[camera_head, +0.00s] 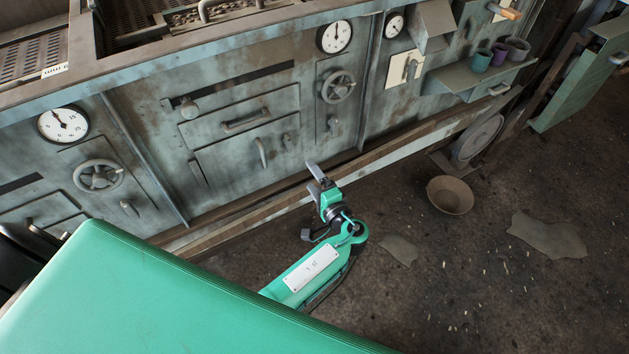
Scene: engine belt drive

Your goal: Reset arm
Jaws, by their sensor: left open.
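My left arm (313,268), green with a white label plate, reaches up from the lower middle of the picture. My left gripper (315,180) is at its end, with its two grey fingers apart and nothing between them. It is in front of the lower edge of the grey machine (225,165), near the long ledge. I cannot tell whether it touches the ledge. My right gripper is not in view.
The machine's front has dials (335,37), handwheels (338,87) and drawer handles. A shelf (470,78) with small cups is at the upper right. A brown bowl (450,196) and flat patches (548,236) lie on the dark floor. The lower right floor is mostly clear.

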